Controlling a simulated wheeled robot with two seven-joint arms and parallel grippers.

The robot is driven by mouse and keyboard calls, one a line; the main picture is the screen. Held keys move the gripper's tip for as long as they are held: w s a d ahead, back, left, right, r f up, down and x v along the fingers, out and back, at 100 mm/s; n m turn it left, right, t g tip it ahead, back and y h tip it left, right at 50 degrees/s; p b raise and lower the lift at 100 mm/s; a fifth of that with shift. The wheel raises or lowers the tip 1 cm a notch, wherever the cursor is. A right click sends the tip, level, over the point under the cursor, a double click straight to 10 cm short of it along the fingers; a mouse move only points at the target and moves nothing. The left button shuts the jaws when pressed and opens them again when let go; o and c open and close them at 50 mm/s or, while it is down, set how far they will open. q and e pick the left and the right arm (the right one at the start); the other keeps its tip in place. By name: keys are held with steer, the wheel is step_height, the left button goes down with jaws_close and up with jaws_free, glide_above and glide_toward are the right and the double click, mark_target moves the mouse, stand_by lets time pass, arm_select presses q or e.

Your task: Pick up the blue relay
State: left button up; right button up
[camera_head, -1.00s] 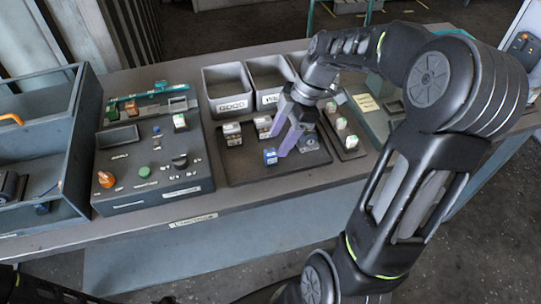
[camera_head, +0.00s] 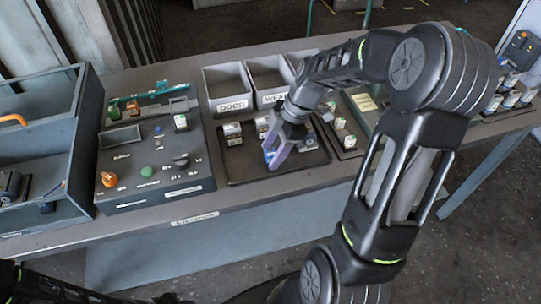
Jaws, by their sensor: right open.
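The blue relay (camera_head: 268,155) stands on the dark tray (camera_head: 246,177) in the middle of the bench. It is mostly hidden behind the purple fingers of my right gripper (camera_head: 273,161). The right gripper points down at the relay, with its fingers around or just in front of it; I cannot tell whether they touch it. The gripper is open. My left gripper is out of view; part of my left arm shows at the bottom left.
Other relays (camera_head: 233,134) stand on the same tray. Bins marked GOOD (camera_head: 230,103) and WEAK (camera_head: 283,99) are behind it. A test panel (camera_head: 151,190) with knobs is to the left, beside a grey toolbox (camera_head: 35,130). A smaller tray (camera_head: 353,150) lies to the right.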

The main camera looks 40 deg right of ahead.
mark_target(272, 151)
steer(key=shift+c, duration=0.5)
steer(key=c, duration=1)
steer(key=shift+r, duration=0.1)
steer(key=shift+c, duration=0.2)
step_height(272, 151, up, 10)
steer(key=b, duration=0.1)
steer(key=shift+b, duration=0.35)
